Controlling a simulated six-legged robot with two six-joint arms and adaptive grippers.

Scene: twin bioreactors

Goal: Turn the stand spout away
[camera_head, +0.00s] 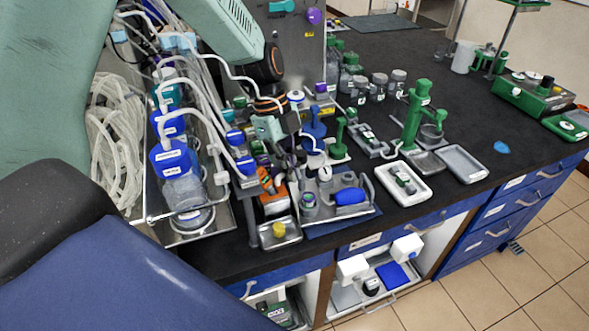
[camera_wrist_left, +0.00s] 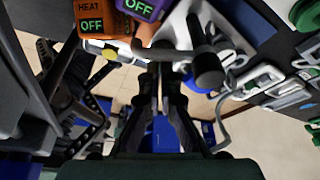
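My left gripper (camera_head: 287,142) hangs over the crowded middle of the bench, its fingers hard to make out in the head view. In the left wrist view the two dark fingers (camera_wrist_left: 163,80) run close together with a narrow gap. A grey bent bar (camera_wrist_left: 180,52) with a dark round end crosses just past their tips. I cannot tell whether the bar is the spout, or whether the fingers touch it. A green stand (camera_head: 413,120) with an upright post is upright to the right, well apart from the gripper. My right gripper is not in view.
Blue-capped bottles (camera_head: 183,180) and tubing crowd the left. A metal tray (camera_head: 335,207) holds small vessels and a blue item. A white tray (camera_head: 403,184) and a grey tray (camera_head: 462,164) lie to the right.

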